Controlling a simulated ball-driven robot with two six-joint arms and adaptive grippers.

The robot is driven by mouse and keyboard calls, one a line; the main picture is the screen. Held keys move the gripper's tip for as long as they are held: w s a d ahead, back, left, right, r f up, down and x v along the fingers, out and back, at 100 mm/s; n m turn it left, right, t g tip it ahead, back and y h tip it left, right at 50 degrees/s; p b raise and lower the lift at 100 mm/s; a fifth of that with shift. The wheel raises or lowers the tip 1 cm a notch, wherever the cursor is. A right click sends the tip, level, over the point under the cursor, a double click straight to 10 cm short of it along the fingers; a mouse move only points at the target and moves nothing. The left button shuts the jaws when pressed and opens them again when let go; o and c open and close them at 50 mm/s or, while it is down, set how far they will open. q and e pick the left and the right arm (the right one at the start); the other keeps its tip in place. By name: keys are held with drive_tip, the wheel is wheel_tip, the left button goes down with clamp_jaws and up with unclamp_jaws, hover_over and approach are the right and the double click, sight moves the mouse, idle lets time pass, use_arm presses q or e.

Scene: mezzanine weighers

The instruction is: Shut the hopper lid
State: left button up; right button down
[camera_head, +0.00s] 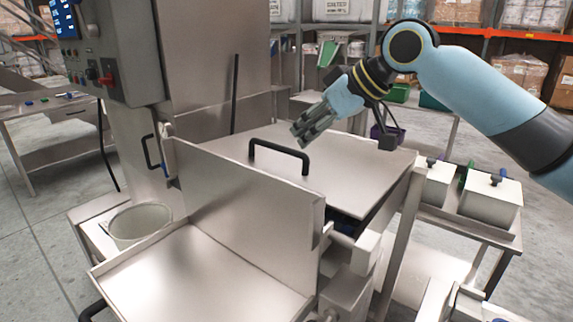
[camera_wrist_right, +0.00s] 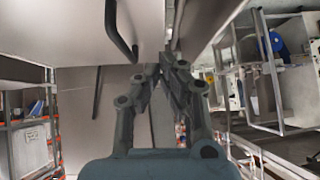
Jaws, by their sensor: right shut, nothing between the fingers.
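The hopper lid (camera_head: 350,165) is a broad steel plate with a black bar handle (camera_head: 280,148) near its front left part. It lies close to level, and a dark gap shows under its right front edge. My right gripper (camera_head: 299,136) is shut and empty, just above the plate and behind the handle. In the right wrist view my shut fingers (camera_wrist_right: 165,65) are close together, with the lid (camera_wrist_right: 65,30) and its handle (camera_wrist_right: 120,30) at the upper left. I cannot tell whether the fingers touch the lid. My left gripper is not in view.
A steel upright panel (camera_head: 240,215) and an open tray (camera_head: 195,280) stand in front of the lid. A control box (camera_head: 105,50) is at the upper left, and a round bucket (camera_head: 140,222) sits below it. A side bench with lidded bins (camera_head: 490,197) is at the right.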

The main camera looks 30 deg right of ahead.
drive_tip(key=p+x, duration=0.1)
drive_tip(key=x, duration=0.4)
drive_tip(key=shift+w+f, duration=0.1)
drive_tip(key=shift+w, duration=0.1)
drive_tip(key=f, duration=0.3)
drive_tip(key=shift+w+a+f+p, duration=0.1)
drive_tip(key=shift+a+f+p, duration=0.2)
drive_tip(key=shift+p, duration=0.1)
drive_tip(key=shift+f, duration=0.4)
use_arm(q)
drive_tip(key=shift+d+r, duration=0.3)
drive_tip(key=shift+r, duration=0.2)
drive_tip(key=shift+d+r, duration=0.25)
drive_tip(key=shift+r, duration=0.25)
use_arm(e)
drive_tip(key=shift+f, duration=0.1)
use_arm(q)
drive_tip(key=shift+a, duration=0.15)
